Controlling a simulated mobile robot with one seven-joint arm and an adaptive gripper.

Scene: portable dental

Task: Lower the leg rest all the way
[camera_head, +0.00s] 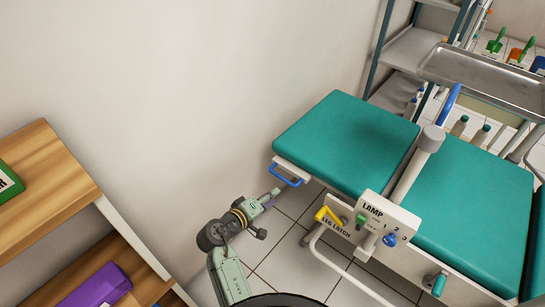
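The leg rest (340,140) is the teal pad at the left end of the dental chair. It looks roughly level with the teal seat pad (465,205). A blue handle (287,178) sticks out from its near left corner. My gripper (274,194) is just below and left of this handle in the picture; I cannot tell if it touches it. The fingers are too small to tell open from shut. A yellow lever (328,215) sits on the panel marked LEG LATCH, right of my gripper.
A white LAMP panel (385,219) with knobs is on the chair's near side. A post with a grey cap (431,139) rises between the pads. A metal tray (485,78) is at the upper right. A wooden shelf (45,185) stands at left. Tiled floor (285,255) shows below my gripper.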

